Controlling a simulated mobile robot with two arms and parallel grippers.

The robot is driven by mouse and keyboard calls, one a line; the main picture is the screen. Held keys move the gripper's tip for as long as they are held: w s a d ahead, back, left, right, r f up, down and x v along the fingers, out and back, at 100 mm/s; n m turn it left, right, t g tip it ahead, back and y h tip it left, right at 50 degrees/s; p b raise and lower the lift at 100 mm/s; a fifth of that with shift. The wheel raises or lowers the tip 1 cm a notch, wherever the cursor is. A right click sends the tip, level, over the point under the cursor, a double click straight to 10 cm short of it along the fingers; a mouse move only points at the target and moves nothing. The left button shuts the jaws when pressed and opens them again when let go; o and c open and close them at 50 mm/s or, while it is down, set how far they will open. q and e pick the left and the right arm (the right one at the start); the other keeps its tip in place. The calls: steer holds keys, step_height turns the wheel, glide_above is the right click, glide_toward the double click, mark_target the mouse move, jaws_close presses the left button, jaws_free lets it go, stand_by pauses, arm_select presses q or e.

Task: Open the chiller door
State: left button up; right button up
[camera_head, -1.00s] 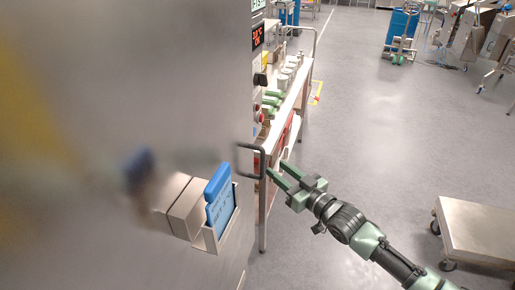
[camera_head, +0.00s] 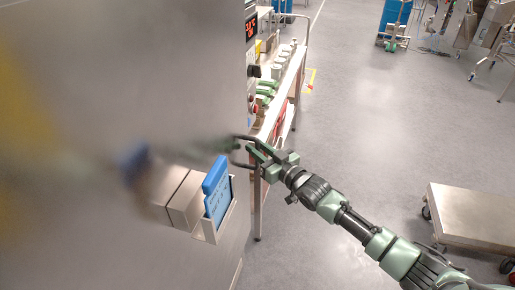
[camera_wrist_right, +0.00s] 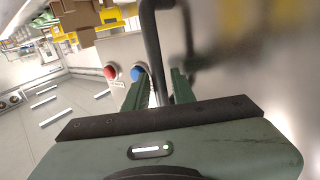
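The chiller door (camera_head: 100,240) is the large steel panel filling the left of the head view. Its dark bar handle (camera_head: 242,137) stands out near the right edge of the panel. My right gripper (camera_head: 256,150) is at the handle. In the right wrist view, the dark handle bar (camera_wrist_right: 152,45) runs down between the two green fingers (camera_wrist_right: 158,92). The fingers are apart, with gaps beside the bar, so the gripper looks open around it. Whether a finger touches the bar is unclear. My left gripper is not in view.
A holder with a blue clipboard (camera_head: 217,190) juts from the panel, left of the handle. A long bench (camera_head: 290,75) with items stands behind the handle. A low steel cart (camera_head: 475,215) is at the right. The grey floor between is clear.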

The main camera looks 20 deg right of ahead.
jaws_close()
stand_by(1.2)
